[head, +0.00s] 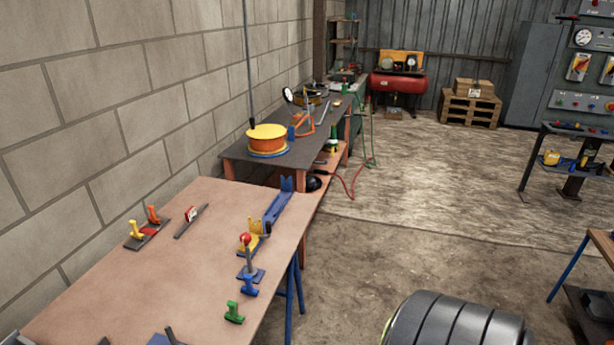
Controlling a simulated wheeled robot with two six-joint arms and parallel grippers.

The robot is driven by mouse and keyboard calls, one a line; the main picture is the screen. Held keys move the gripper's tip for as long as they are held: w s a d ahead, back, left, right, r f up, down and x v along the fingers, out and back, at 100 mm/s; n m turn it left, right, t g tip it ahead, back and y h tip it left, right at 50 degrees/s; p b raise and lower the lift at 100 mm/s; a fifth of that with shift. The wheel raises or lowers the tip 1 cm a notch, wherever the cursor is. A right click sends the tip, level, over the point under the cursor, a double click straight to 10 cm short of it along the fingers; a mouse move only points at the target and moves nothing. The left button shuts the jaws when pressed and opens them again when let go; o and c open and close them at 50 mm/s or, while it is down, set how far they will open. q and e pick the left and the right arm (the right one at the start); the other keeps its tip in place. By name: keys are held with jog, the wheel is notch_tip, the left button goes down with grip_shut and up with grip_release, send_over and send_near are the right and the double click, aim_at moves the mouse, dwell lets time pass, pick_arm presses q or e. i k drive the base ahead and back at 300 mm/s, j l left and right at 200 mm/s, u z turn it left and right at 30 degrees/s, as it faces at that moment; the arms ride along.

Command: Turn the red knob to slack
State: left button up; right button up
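A red ball-shaped knob (245,239) shows toward the right side of the near workbench (130,290). It sits at the top of a short dark lever that rises from a small blue base (251,275). A yellow piece (258,236) stands right behind the knob. No slack marking is readable at this size, so I cannot tell the knob's setting. Neither of my grippers shows in the head view.
Yellow and orange handles (136,230), a small red and white gauge (191,214), a blue handle (249,286) and a green handle (234,313) stand on the near bench. A blue bracket (280,204) lies at its far edge.

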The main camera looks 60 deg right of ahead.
aim_at(244, 238)
jog(key=z, duration=1.4)
jog(key=k+l, duration=0.05)
